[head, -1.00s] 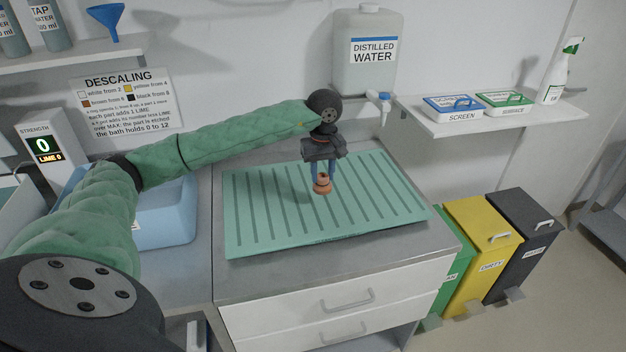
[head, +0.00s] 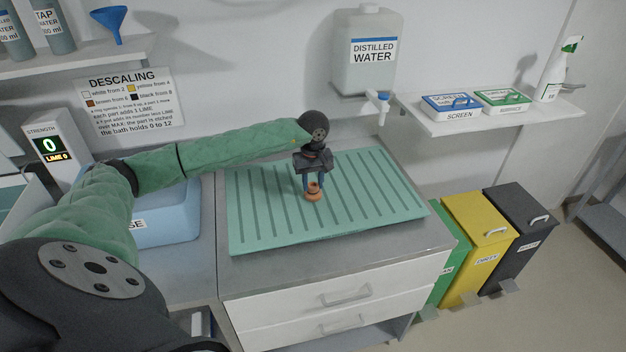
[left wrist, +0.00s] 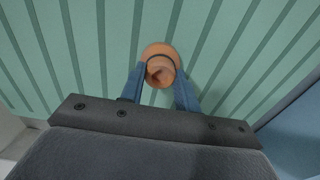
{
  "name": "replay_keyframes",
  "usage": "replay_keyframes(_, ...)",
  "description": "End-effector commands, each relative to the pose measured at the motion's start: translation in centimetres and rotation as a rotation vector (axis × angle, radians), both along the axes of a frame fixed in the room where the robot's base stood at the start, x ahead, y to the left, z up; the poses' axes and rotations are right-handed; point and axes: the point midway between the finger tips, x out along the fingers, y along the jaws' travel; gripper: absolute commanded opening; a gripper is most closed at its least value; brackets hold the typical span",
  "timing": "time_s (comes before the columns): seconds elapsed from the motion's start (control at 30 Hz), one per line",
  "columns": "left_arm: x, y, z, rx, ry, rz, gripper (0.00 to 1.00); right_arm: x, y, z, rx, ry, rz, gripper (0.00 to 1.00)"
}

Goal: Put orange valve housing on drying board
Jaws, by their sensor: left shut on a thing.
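The orange valve housing (head: 313,192) is a small ringed part with an open top, upright between my left gripper's fingers. My left gripper (head: 314,184) is shut on it, over the middle of the drying board. The drying board (head: 262,215) is a green ribbed sheet on the counter. In the left wrist view, the housing (left wrist: 160,66) sits between the two blue fingers (left wrist: 160,90), with the board's ribs (left wrist: 90,40) behind it. I cannot tell whether the housing touches the board. My right gripper is not in view.
A blue basin (head: 170,222) stands left of the board. A distilled water tank (head: 365,50) with a tap (head: 378,105) hangs behind. A shelf (head: 440,125) with two boxes and a spray bottle is at right. Most of the board is clear.

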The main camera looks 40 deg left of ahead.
Motion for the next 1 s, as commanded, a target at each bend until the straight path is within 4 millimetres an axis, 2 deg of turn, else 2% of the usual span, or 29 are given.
replay_keyframes(0.47,0.01,0.02,-0.27,0.0,0.0,0.0,0.0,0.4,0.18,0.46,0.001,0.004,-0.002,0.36)
replay_keyframes(0.5,0.0,0.01,-0.2,0.0,0.0,0.0,0.4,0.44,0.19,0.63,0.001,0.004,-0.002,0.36)
replay_keyframes(0.57,0.0,0.01,-0.2,0.0,0.0,0.0,0.51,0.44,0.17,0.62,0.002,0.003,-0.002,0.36)
replay_keyframes(0.6,0.0,0.01,-0.2,0.0,0.0,0.0,0.54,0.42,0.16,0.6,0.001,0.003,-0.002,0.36)
replay_keyframes(1.0,0.01,0.01,-0.02,0.0,0.0,0.0,0.54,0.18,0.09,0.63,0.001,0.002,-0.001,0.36)
